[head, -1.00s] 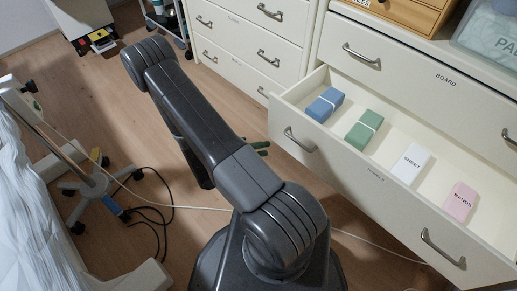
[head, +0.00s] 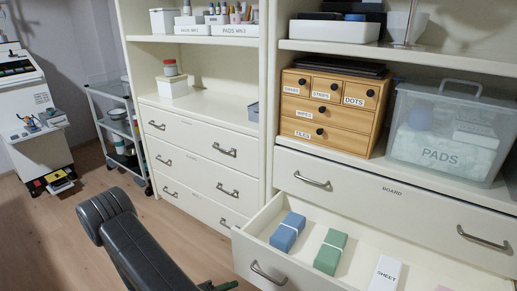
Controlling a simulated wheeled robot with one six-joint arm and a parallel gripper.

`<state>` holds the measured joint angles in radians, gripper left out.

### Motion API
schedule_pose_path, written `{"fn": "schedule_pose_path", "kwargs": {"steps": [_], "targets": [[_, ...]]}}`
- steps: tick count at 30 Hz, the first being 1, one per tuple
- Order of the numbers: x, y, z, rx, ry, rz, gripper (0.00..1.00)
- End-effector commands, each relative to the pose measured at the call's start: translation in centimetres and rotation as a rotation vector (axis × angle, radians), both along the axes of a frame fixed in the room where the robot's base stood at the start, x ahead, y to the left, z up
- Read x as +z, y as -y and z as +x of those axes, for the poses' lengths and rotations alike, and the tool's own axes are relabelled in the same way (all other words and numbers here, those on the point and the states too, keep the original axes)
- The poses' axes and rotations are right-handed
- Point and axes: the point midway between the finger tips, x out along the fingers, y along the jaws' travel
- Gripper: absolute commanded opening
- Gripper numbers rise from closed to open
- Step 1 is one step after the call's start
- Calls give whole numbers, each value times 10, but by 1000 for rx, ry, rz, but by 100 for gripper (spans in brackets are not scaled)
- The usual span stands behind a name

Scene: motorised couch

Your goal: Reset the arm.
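My dark grey arm (head: 145,250) shows at the lower left of the head view, running from the bottom edge up to a rounded joint. The fingertips are not in the picture, so whether the gripper is open or shut does not show.
An open drawer (head: 262,247) holds blue and green bundles, a white SHEET pack and part of a pink one. Above stand a wooden drawer box (head: 330,140) and a clear PADS bin (head: 440,155). A trolley (head: 118,130) and a machine (head: 32,120) stand left. Some floor is clear.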

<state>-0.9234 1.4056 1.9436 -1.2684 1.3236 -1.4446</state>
Motion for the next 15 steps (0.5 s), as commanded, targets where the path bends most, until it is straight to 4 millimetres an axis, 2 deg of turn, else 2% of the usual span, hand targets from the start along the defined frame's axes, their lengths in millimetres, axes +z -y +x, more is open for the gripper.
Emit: {"fn": "schedule_pose_path", "kwargs": {"steps": [15], "targets": [[-12,53,33,-5,-1,-1,33]]}}
